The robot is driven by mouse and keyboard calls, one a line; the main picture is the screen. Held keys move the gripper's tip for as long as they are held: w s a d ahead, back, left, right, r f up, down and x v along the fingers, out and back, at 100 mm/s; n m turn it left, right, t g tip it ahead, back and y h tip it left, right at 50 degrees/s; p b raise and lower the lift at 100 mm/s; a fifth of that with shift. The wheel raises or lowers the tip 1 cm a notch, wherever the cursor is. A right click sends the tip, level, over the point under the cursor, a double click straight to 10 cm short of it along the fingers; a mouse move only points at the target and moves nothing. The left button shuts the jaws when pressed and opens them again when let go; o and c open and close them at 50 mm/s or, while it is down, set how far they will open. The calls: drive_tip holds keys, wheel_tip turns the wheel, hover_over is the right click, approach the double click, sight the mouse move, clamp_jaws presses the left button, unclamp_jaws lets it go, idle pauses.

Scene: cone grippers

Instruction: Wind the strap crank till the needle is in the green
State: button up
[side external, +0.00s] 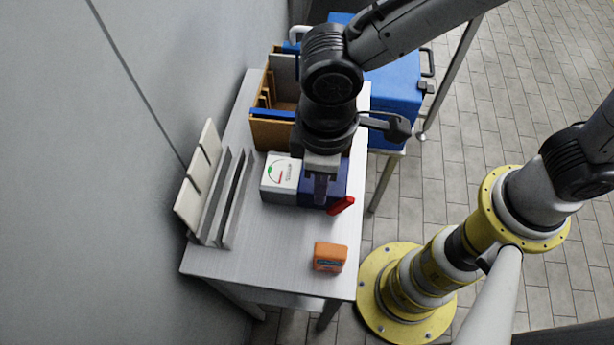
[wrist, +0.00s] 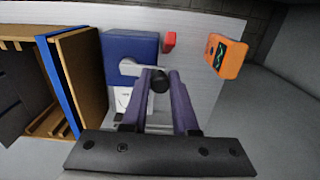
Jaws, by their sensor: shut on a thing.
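A blue crank box (side external: 340,180) stands on the table beside a white gauge box (side external: 282,190), whose dial has green and red marks. The needle is too small to read surely. In the wrist view the blue box (wrist: 130,45) carries a pale grey crank arm (wrist: 130,68) ending in a black knob (wrist: 159,83). My gripper (side external: 320,195) reaches down over the blue box. In the wrist view its purple fingers (wrist: 161,76) are shut on the black knob. The gauge (wrist: 121,98) is mostly hidden there. A red piece (side external: 342,205) sits at the blue box's edge.
An orange device (side external: 330,257) lies near the table's front. A wooden organiser (side external: 270,133) stands behind the gauge, and a grey rack (side external: 225,200) with pale panels is at the left. A blue case (side external: 395,95) is at the back right.

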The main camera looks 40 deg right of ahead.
sight(302, 183)
drive_tip(key=shift+w+a, duration=0.5)
drive_tip(key=shift+w, duration=0.4)
drive_tip(key=shift+o, duration=0.8)
drive_tip(key=shift+w, duration=1.1)
drive_tip(key=shift+c, duration=0.8)
drive_tip(key=shift+w+d, duration=0.2)
drive_tip(key=shift+w, duration=0.35)
drive_tip(key=shift+w+d, duration=0.2)
drive_tip(key=shift+w, duration=0.3)
drive_tip(key=shift+w+d, duration=0.1)
drive_tip(key=shift+d, duration=0.05)
drive_tip(key=o, duration=0.9)
drive_tip(key=shift+o, duration=0.2)
